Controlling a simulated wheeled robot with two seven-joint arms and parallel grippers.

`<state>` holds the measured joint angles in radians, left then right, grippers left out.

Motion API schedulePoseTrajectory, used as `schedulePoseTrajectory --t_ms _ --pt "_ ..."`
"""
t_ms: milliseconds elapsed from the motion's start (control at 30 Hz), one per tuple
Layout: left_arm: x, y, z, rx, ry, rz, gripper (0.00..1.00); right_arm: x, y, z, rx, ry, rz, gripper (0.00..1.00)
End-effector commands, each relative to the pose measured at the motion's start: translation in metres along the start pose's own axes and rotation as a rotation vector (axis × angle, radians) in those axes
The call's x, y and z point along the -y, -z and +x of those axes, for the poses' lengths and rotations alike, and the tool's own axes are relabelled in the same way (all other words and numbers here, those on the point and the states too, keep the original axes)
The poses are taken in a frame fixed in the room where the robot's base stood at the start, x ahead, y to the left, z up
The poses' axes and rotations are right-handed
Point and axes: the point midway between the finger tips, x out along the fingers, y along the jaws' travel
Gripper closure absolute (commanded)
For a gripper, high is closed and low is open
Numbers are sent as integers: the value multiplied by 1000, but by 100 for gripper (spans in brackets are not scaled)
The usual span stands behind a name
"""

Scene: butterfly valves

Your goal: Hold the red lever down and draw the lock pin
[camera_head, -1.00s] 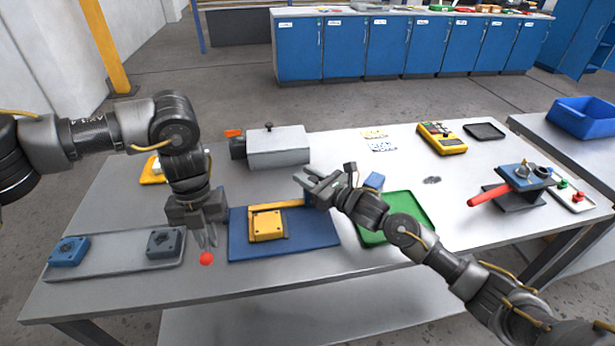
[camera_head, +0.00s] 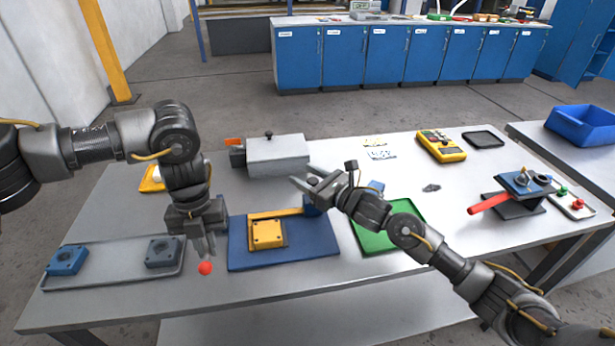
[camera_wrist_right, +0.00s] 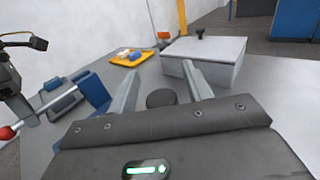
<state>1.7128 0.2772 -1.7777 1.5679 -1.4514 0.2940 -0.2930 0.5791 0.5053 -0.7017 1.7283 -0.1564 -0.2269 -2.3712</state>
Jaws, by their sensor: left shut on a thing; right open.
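A red ball knob (camera_head: 205,268), which I take for the end of the red lever, shows just below my left gripper's fingertips. In the right wrist view the ball (camera_wrist_right: 6,132) sits on a thin pale rod. My left gripper (camera_head: 203,248) points down and is shut at the lever; the jaws hide part of it. My right gripper (camera_head: 298,180) is open and empty, pointing left above the fixture on the blue plate (camera_head: 290,262). A dark round piece (camera_wrist_right: 162,98) shows between its fingers in the wrist view. I cannot tell whether it is the lock pin.
A yellow block (camera_head: 267,235) sits on the blue plate. A grey tray (camera_head: 115,270) with blue blocks lies left, a green tray (camera_head: 375,237) right. A grey box (camera_head: 279,155) stands behind. A valve with a red handle (camera_head: 488,204) stands at the far right.

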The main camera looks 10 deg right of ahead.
Motion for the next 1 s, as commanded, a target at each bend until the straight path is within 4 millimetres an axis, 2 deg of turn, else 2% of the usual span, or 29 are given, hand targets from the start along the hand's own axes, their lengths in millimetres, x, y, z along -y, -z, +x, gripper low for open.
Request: schedulePoseTrajectory --t_ms 167,500,700,1000 --pt "0 0 1 -1 0 0 100 0 1 -12 -1 1 -1 50" --pt "0 0 1 -1 0 0 100 0 1 -81 -2 0 -1 50" --pt "0 0 1 -1 0 0 100 0 1 -111 -2 1 -1 50" --pt "0 0 0 -1 0 1 100 0 0 -121 1 1 0 50"
